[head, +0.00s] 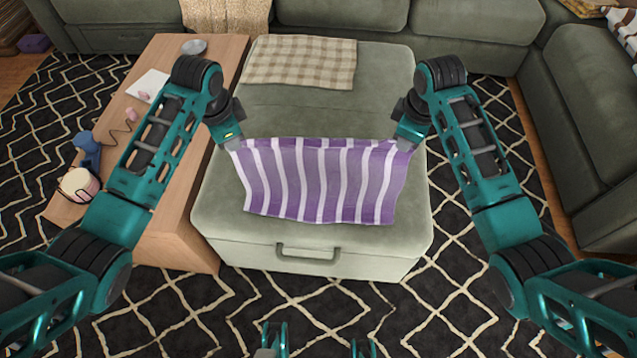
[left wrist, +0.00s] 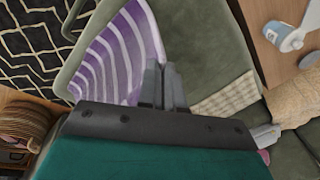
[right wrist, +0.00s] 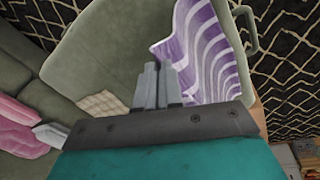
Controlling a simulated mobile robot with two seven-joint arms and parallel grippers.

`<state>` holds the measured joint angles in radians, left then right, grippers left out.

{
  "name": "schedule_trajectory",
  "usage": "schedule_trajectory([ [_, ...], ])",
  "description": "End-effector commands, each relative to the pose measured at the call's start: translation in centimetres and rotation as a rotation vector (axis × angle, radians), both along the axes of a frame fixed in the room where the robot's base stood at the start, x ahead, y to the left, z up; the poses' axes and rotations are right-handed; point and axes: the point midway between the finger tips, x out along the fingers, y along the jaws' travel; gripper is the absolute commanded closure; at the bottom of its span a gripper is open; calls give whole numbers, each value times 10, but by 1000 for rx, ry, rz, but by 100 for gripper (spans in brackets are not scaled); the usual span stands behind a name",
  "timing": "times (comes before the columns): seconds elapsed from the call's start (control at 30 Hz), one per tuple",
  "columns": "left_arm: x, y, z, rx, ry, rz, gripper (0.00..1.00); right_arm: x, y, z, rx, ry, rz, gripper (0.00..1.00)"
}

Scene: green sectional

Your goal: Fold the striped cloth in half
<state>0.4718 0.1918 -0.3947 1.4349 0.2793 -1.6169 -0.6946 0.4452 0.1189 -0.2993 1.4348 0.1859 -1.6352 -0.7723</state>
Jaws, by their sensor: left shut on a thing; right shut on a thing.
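The purple and white striped cloth (head: 320,180) lies spread over the front part of the green ottoman (head: 230,205). Its far edge is raised between my two grippers and sags a little. My left gripper (head: 234,143) is shut on the cloth's far left corner. My right gripper (head: 405,143) is shut on its far right corner. The cloth also shows beside the fingers in the left wrist view (left wrist: 118,60) and in the right wrist view (right wrist: 205,55). The exact pinched bits are hidden behind the fingers.
A beige checked cloth (head: 303,62) lies on the back of the ottoman. Green sofas stand behind and right.

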Motion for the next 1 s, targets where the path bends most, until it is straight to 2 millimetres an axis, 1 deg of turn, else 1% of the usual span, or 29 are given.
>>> schedule_trajectory([
  [0.03, 0, 7, 0, 14, 1, 11, 100, 0, -7, 0, -14, 1, -10, 100],
  [0.27, 1, 7, -2, 14, 2, 11, 100, 1, -7, -1, -13, 2, -11, 100],
  [0.37, 3, 7, -7, 14, 2, 11, 100, 3, -7, -7, -14, 2, -11, 100],
  [0.47, 8, 7, -18, 15, 3, 11, 100, 8, -7, -18, -14, 1, -11, 100],
  [0.53, 14, 7, -27, 14, 2, 12, 100, 14, -7, -27, -13, 2, -11, 100],
  [0.7, 39, 7, -52, 13, 2, 13, 100, 39, -7, -52, -14, 2, -12, 100],
  [1.0, 75, 8, -86, 13, 2, 11, 100, 74, -7, -86, -13, 3, -11, 100],
])
